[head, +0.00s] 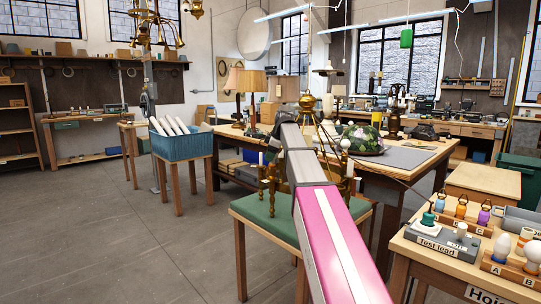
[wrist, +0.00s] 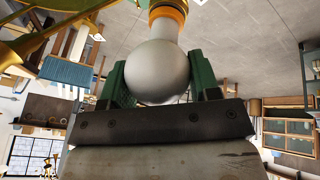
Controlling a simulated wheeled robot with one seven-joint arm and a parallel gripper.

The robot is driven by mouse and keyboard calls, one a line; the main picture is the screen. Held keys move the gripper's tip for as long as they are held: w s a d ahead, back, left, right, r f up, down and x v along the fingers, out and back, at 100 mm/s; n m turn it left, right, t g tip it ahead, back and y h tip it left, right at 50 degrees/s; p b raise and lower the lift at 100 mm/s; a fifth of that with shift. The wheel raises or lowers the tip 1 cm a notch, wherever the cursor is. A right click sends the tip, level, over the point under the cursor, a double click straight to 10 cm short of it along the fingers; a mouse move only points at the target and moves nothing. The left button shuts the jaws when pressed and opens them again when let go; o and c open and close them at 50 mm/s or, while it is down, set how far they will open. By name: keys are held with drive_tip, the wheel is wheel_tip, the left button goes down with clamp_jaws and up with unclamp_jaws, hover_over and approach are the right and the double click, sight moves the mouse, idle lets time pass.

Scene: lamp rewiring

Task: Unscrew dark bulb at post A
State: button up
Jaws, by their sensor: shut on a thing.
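In the wrist view a round grey bulb (wrist: 157,68) sits between the green fingers of my gripper (wrist: 157,80). The fingers are shut on its sides. The bulb's neck meets an orange and brass collar (wrist: 167,13) at the top of the picture. No post letter shows there, so I cannot tell the post from this view. In the head view my arm hides my gripper and the held bulb. A brass lamp frame (head: 265,190) with candle-like posts stands on the green-topped table (head: 262,222), partly behind my arm.
At the right, a bench holds a test lead box (head: 438,244), a wooden rack with coloured pieces (head: 463,216), and a wooden holder marked A and B (head: 509,271) with pale bulbs. A blue crate of white tubes (head: 181,142) stands left. The floor at left is clear.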

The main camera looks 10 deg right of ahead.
idle(0.3)
drive_tip(key=n, duration=0.2)
drive_tip(key=n+g+y, duration=0.1)
drive_tip(key=n, duration=0.1)
drive_tip(key=shift+g, duration=0.3)
drive_tip(key=n, duration=0.1)
drive_tip(key=n+g, duration=0.1)
drive_tip(key=n, duration=0.2)
drive_tip(key=shift+s+g+y, duration=0.3)
drive_tip(key=o, duration=1)
drive_tip(key=shift+c, duration=0.2)
